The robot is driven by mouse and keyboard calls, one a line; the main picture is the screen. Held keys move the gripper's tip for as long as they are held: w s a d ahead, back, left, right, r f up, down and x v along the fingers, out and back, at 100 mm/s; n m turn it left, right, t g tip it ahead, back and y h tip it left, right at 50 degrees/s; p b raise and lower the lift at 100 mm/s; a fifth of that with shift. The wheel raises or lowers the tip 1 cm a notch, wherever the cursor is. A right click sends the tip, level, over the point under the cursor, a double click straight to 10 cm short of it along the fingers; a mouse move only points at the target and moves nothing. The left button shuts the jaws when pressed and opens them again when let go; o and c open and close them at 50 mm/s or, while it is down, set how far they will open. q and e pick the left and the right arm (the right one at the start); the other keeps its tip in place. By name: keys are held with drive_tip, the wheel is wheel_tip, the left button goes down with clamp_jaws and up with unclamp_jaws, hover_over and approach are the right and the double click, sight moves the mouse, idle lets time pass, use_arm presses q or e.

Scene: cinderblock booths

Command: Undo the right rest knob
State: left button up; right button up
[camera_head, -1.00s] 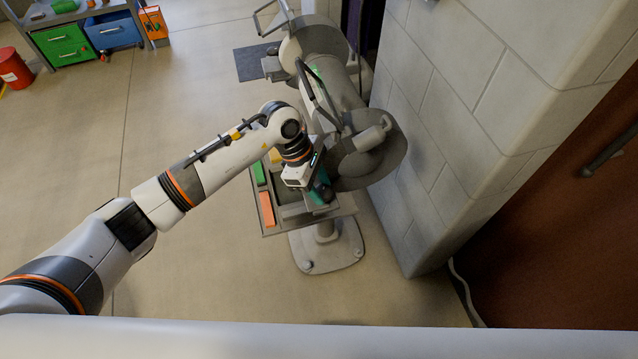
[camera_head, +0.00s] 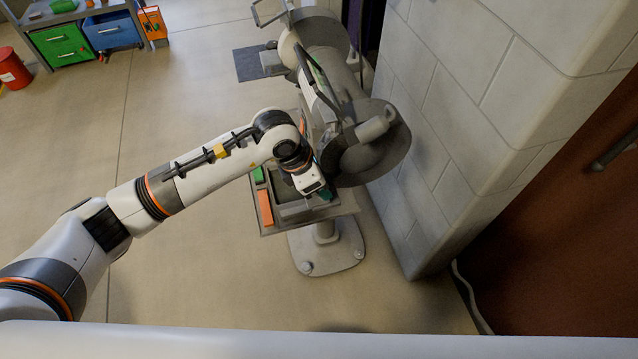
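My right gripper is not in view.
A grey tray table (camera_head: 290,222) holding orange and green items stands on a pedestal base (camera_head: 328,252) below my gripper. A block wall (camera_head: 470,110) closes off the right. A shelf with green (camera_head: 60,46) and blue bins is far left. The floor at left is open.

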use_arm(q)
drive_tip(key=n+b, duration=0.1)
drive_tip(key=n, duration=0.1)
drive_tip(key=n+t+y+b, duration=0.1)
drive_tip(key=n+b, duration=0.1)
drive_tip(key=shift+s+d+f, duration=0.1)
drive_tip(key=shift+d+f, duration=0.05)
drive_tip(key=shift+s+n+t+y+b, duration=0.1)
drive_tip(key=shift+n+t+y+b, duration=0.45)
drive_tip(key=shift+n+b, duration=0.95)
drive_tip(key=shift+r+n+p, duration=0.2)
drive_tip(key=shift+n+p, duration=0.15)
drive_tip(key=shift+n, duration=0.25)
